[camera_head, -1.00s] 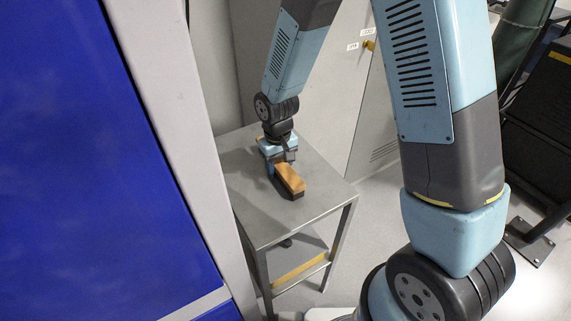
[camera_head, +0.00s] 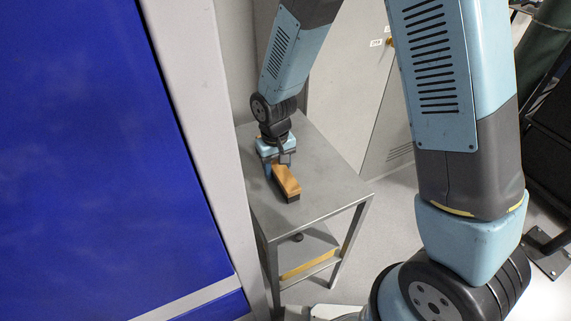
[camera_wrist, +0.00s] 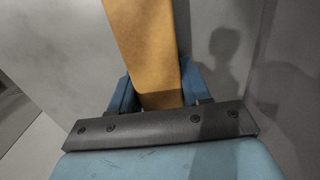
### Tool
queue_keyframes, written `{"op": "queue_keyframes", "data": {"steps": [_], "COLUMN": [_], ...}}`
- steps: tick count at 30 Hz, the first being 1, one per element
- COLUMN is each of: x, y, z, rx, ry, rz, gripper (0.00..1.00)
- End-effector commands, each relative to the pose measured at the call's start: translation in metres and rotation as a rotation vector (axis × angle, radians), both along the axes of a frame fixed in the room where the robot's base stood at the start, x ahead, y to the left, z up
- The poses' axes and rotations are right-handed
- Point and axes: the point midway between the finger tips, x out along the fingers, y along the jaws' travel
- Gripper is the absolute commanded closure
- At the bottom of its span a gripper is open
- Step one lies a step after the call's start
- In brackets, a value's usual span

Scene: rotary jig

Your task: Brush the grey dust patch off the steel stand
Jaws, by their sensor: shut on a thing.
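The steel stand (camera_head: 335,188) is a grey table with a flat top, in the middle of the head view. My gripper (camera_head: 279,163) is over the left part of its top, shut on a brush with an orange-brown wooden block (camera_head: 286,180) and a dark underside. The brush is low at the top; I cannot tell if it touches. In the wrist view the wooden block (camera_wrist: 145,45) stands between the blue fingers of my gripper (camera_wrist: 160,92). I cannot make out the grey dust patch in either view; the arm and brush cover part of the top.
A large blue panel with a grey frame (camera_head: 195,120) stands close along the stand's left side. A grey cabinet (camera_head: 350,80) is behind it. The stand has a lower shelf (camera_head: 305,252) with a yellow front edge. The right part of the top is clear.

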Motion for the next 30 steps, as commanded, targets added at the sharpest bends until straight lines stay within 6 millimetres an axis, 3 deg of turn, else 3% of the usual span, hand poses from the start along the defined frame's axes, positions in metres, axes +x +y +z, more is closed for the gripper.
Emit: {"op": "queue_keyframes", "data": {"steps": [13,30], "x": [-0.004,-0.002], "y": [0.005,0.004], "z": [0.002,0.049], "rx": [0.0,0.002], "ry": [0.001,-0.002], "rz": [0.003,0.0], "gripper": [0.81,0.81]}}
